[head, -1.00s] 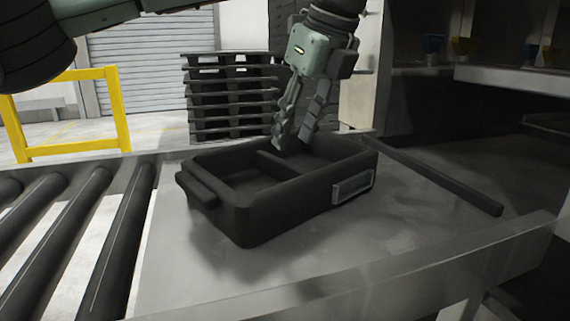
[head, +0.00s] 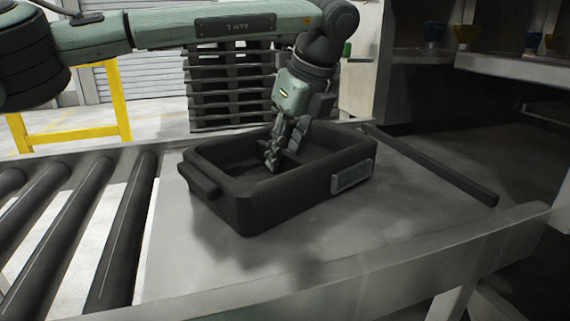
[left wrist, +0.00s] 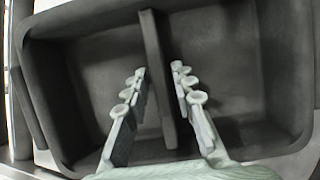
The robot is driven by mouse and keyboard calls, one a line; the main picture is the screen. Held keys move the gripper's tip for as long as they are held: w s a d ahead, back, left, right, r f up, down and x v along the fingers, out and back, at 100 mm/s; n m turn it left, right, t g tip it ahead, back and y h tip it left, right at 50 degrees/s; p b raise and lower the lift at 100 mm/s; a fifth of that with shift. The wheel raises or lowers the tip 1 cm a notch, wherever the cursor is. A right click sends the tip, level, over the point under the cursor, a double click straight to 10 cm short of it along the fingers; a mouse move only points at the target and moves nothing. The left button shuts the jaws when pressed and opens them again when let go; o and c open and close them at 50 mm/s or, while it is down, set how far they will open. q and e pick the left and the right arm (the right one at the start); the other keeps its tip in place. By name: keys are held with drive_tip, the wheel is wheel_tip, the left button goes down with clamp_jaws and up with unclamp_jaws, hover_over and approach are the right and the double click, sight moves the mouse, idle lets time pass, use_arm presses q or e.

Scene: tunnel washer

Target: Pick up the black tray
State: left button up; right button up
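The black tray (head: 275,200) rests on a grey metal table in the head view, with a handle lug on its left end and a pale label frame on its right front side. It is open on top, and a divider wall (left wrist: 158,75) splits it into two compartments in the left wrist view. My left gripper (head: 271,168) points down into the tray. In the left wrist view its fingers (left wrist: 156,75) stand apart on either side of the divider, with a gap showing on each side. My right gripper is not in view.
Dark rollers (head: 70,220) of a conveyor adjoin the table (head: 210,275) on the left. A dark rail (head: 430,165) lies right of the tray. A stack of black pallets (head: 230,90) and a yellow barrier (head: 118,105) stand behind. The table's front is clear.

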use_arm(q)
clamp_jaws()
drive_tip(key=shift+r, duration=0.1)
